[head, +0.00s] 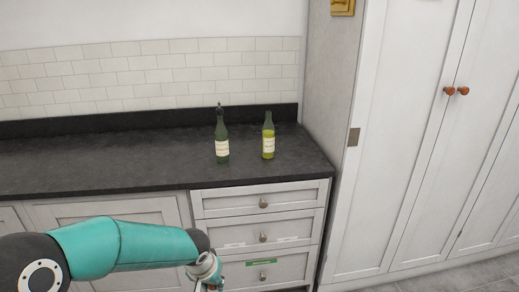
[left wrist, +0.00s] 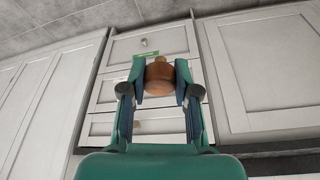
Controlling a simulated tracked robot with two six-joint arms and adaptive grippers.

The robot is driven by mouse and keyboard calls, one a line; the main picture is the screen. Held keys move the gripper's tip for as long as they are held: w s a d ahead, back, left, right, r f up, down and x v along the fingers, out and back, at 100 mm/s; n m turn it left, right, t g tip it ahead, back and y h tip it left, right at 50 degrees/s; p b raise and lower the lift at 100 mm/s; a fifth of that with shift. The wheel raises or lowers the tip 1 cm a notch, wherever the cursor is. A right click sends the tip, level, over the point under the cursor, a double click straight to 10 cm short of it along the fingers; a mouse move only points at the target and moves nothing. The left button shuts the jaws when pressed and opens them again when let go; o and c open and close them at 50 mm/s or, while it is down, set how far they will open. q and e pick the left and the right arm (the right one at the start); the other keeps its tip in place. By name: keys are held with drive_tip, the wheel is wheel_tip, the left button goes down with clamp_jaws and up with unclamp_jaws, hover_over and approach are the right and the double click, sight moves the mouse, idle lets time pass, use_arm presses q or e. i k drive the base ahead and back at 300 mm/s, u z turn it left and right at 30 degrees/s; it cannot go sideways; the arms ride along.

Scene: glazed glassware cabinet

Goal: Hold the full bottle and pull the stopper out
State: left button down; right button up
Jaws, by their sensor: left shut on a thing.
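Two labelled bottles stand upright and apart on the dark worktop. The left one, a dark green bottle (head: 222,138), has a thin dark piece in its mouth. The right one, a yellow-green bottle (head: 268,137), shows no stopper at its mouth. I cannot tell surely which is full. My left gripper (left wrist: 160,78) is shut on a brown stopper (left wrist: 158,80) with a wide wooden head and a paler narrow end. It is away from both bottles, low in front of the drawers. In the head view its fingers are mostly cut off at the bottom edge. My right gripper is in no view.
The worktop (head: 95,165) is clear left of the bottles. A drawer stack (head: 235,208) is below it, with a green label (head: 261,262) on one drawer. Tall white cupboard doors (head: 410,130) stand at the right, past a grey side panel.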

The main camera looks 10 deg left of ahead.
sight(268, 129)
drive_tip(key=i, duration=0.85)
drive_tip(key=u, duration=0.05)
